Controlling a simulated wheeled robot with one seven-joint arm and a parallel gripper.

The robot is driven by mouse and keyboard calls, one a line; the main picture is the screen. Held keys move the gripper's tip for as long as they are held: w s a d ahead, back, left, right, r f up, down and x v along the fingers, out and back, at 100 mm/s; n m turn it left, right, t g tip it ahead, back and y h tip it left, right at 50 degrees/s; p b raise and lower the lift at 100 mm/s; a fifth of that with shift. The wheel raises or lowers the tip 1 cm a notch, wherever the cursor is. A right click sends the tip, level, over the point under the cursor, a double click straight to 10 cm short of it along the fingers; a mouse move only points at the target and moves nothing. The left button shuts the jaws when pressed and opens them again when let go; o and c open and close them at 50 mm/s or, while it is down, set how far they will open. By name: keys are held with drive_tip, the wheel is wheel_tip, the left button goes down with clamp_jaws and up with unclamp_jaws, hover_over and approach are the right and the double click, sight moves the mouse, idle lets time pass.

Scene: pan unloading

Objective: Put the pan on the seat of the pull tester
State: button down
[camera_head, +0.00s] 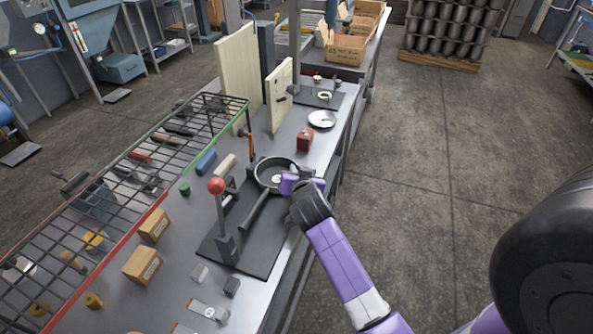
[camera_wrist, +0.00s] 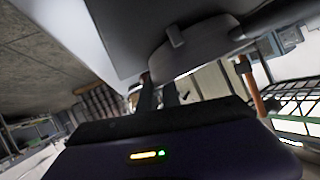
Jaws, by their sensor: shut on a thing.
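The pan (camera_head: 264,183) is dark and round, with its long handle (camera_head: 254,211) pointing down-left in the head view. My gripper (camera_head: 291,184) is shut on the pan at its right side, opposite the lever. The pull tester has a black base plate (camera_head: 262,257) and an upright lever with a red ball (camera_head: 216,186). The pan is over the far end of this plate; whether it touches is unclear. The seat is not clearly visible, probably covered by the pan. In the wrist view the pan (camera_wrist: 192,50) shows close up beside a dark flat surface, and the fingers are mostly dark.
A red block (camera_head: 305,139) and a white plate (camera_head: 322,119) lie beyond the pan. A wire rack (camera_head: 150,160) and cardboard boxes (camera_head: 143,265) stand on the left. Upright boards (camera_head: 279,96) stand behind. Open floor lies right of the bench.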

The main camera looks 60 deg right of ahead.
drive_tip(key=shift+f, duration=0.1)
drive_tip(key=c, duration=1.5)
unclamp_jaws()
drive_tip(key=shift+c, duration=0.2)
